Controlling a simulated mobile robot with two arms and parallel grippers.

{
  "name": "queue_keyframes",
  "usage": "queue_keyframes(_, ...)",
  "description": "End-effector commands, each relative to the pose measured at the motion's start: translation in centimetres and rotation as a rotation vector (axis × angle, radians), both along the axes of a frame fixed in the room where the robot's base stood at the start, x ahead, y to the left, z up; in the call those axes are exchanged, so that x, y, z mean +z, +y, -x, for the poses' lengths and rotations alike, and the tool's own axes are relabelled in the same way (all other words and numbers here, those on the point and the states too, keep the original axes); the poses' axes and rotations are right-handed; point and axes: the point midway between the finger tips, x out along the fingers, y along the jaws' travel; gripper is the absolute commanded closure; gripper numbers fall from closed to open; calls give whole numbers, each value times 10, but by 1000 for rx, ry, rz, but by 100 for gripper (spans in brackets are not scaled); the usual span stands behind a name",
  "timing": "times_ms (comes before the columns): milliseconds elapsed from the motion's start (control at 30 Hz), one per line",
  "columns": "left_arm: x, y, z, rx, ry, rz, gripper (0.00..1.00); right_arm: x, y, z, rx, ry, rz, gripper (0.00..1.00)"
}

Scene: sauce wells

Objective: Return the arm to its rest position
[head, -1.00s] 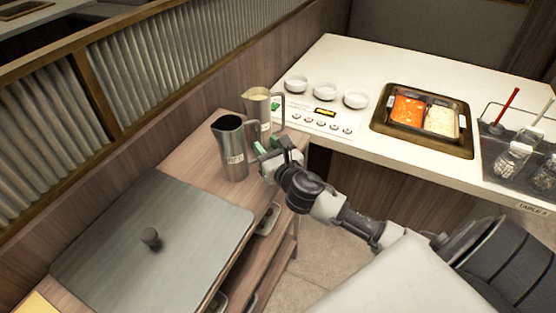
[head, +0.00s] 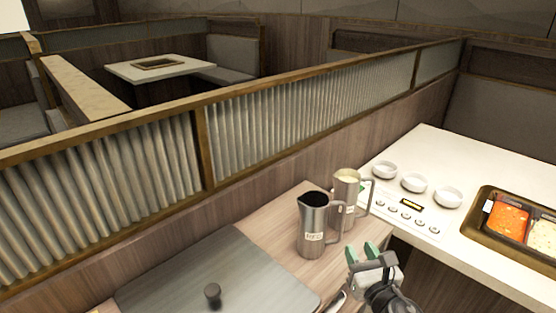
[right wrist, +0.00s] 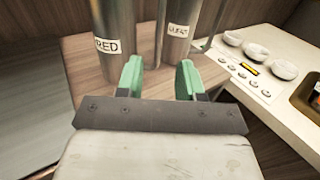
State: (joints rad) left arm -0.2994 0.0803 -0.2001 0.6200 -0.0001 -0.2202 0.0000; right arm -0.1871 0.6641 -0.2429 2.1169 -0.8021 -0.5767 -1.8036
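My right gripper (head: 361,256) is at the lower right of the head view, in front of two metal pitchers. Its green fingers stand apart with nothing between them, as the right wrist view (right wrist: 159,76) also shows. The nearer pitcher (head: 312,235) stands upright on the wooden cart top, dark inside; its label reads RED in the right wrist view (right wrist: 113,22). The other pitcher (head: 345,190) stands behind it, with pale content; its label is hard to read. My left gripper is not in view.
A grey lid (head: 200,280) with a dark knob lies on the cart to the left. A white table (head: 425,150) at right holds several small bowls, a control panel and a tray (head: 480,222) with red and white soups. A ribbed partition (head: 280,115) runs behind the pitchers.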

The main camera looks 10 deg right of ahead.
Motion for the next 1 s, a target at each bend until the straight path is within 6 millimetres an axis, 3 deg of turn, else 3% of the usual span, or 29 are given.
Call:
queue_keyframes(167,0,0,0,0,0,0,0,-11,0,10,-63,38,-216,63)
queue_keyframes(367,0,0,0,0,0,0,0,-50,4,53,-340,149,-942,63)
queue_keyframes(600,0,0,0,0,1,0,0,-99,31,127,-868,216,-1785,63)
queue_keyframes(800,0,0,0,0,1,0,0,-117,57,178,-1287,188,-2173,63)
queue_keyframes(1000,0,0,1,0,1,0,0,-121,82,218,-1665,120,-2387,63)
